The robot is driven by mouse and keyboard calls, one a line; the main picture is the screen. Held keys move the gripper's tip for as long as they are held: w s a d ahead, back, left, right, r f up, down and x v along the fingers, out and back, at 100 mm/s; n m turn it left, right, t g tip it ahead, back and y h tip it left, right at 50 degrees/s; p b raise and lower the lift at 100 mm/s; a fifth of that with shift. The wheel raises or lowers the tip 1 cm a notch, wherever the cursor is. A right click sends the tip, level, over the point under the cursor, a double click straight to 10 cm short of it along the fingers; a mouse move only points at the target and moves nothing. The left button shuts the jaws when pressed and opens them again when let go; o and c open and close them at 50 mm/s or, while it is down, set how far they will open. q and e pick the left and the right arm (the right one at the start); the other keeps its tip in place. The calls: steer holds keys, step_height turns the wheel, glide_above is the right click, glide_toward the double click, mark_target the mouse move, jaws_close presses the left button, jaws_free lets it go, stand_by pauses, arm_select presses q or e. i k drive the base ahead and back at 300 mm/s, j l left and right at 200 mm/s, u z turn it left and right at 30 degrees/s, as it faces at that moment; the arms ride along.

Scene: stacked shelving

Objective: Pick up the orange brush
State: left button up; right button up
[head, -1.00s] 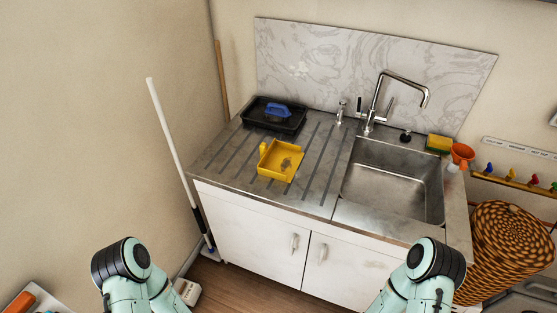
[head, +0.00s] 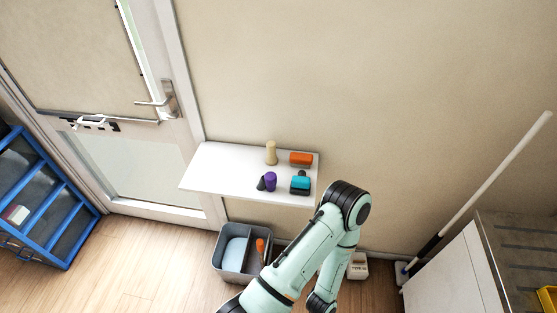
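An orange block-like thing (head: 301,158), which looks like the orange brush, lies at the back right of the white wall shelf (head: 215,170). Its bristles cannot be made out. One of my arms reaches up from the bottom of the head view, with its elbow just right of the shelf's right end. No gripper fingers show for either arm. The orange thing is free, with nothing holding it.
A beige upright thing (head: 270,152), a purple and dark thing (head: 269,181) and a teal and black one (head: 300,184) share the shelf. Below stands a grey bin (head: 228,277) with an orange-handled tool. A door (head: 150,180) is left, a white pole (head: 490,185) right.

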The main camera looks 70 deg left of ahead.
mark_target(301, 160)
steer(key=i+u, duration=0.1)
steer(key=u, duration=1.95)
